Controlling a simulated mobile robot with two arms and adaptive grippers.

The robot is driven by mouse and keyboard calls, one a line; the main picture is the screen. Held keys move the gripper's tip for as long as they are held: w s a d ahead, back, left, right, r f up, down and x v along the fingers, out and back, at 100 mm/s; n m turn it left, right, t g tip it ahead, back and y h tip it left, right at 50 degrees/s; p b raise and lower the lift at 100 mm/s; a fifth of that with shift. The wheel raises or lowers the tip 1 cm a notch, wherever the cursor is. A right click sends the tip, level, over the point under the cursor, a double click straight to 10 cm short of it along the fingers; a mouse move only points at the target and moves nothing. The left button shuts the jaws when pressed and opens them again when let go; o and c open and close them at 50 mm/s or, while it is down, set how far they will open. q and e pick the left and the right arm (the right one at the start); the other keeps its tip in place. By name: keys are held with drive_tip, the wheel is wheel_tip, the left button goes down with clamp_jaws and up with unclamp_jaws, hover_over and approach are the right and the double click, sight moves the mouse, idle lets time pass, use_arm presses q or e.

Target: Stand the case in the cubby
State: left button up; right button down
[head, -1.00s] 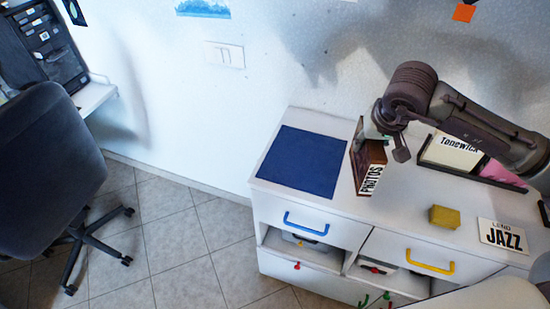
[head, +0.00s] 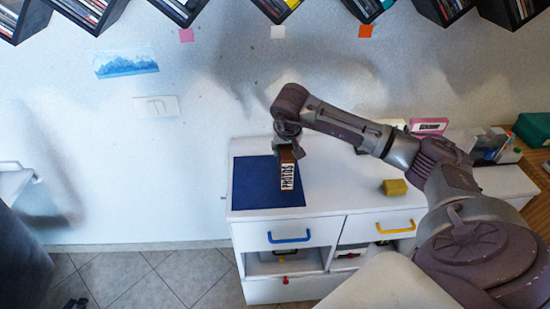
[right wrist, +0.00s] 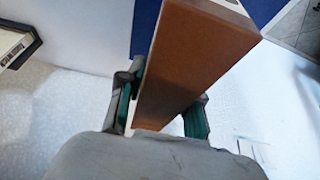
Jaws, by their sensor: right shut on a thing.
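A narrow brown case (head: 287,180) with a white label reading PHOTOS is in my right gripper (head: 287,148). In the head view it appears over the right part of the blue mat (head: 250,200) on the white cabinet; I cannot tell whether it touches the mat. In the right wrist view the case (right wrist: 195,65) shows a plain brown face between the two green-padded fingers (right wrist: 165,115). Dark diamond-shaped cubbies (head: 283,8) holding cases hang along the top of the head view. My left gripper is not in view.
A yellow block (head: 394,187) sits on the cabinet top (head: 340,190). Blue (head: 289,237) and yellow (head: 396,227) drawer handles are on its front, with open compartments below. A pink-and-white item (head: 428,125) and a green box (head: 533,129) are at the back right.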

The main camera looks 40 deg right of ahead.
drive_tip(key=f, duration=0.1)
drive_tip(key=w+a+f+p, duration=0.1)
drive_tip(key=f, duration=0.1)
drive_tip(key=f+p, duration=0.1)
drive_tip(key=f, duration=0.1)
drive_tip(key=shift+w+a+f, duration=0.1)
drive_tip(key=shift+w+a, duration=0.05)
drive_tip(key=shift+a, duration=0.2)
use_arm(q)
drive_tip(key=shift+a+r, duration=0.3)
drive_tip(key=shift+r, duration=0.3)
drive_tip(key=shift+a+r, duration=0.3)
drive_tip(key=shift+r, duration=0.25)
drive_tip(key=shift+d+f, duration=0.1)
use_arm(e)
drive_tip(key=shift+f+b, duration=0.25)
drive_tip(key=shift+b, duration=0.05)
drive_tip(key=c, duration=0.8)
unclamp_jaws()
drive_tip(key=shift+r, duration=0.1)
drive_tip(key=shift+o, duration=0.2)
